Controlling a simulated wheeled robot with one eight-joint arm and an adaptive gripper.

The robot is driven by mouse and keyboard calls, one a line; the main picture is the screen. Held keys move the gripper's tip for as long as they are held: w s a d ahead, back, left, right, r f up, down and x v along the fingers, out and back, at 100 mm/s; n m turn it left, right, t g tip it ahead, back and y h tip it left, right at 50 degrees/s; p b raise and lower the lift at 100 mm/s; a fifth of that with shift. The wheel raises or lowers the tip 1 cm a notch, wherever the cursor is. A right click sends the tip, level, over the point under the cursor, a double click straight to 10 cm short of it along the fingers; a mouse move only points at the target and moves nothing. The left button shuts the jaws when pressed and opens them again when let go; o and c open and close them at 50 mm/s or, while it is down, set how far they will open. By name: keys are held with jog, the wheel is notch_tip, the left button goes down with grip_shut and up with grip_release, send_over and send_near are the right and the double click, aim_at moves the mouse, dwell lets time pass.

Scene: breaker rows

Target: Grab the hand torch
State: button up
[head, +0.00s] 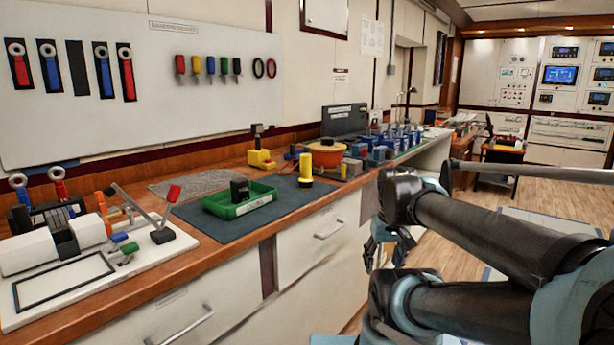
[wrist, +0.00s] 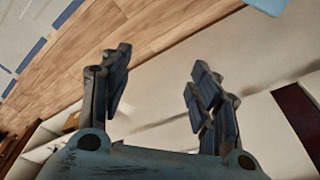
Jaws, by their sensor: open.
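The torch does not show in the wrist view.
A green tray (head: 266,204) with a dark item sits left of the torch on the mat (head: 222,228). An orange round pot (head: 326,157) and several blue items (head: 380,152) stand behind it. A white board with a lever (head: 165,234) lies at left.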

jog(key=w+a+r+n, duration=0.2)
jog(key=w+r, duration=0.2)
jog(key=r, duration=0.2)
jog(key=w+a+r+n, duration=0.2)
jog(key=w+r+n, duration=0.1)
jog(key=w+r, duration=0.25)
notch_tip(320, 180, up, 23)
jog(key=n+g, duration=0.2)
jog(key=n, duration=1)
send_over(307, 155)
jog(key=shift+n, duration=0.3)
notch_tip(307, 155, down, 12)
jog(key=shift+w, duration=0.1)
jog(key=shift+w+a+f, duration=0.1)
jog(key=shift+f, duration=1.25)
jog(key=shift+a+f, duration=0.1)
jog(key=shift+f, duration=1.25)
jog(key=shift+c, duration=0.5)
grip_shut()
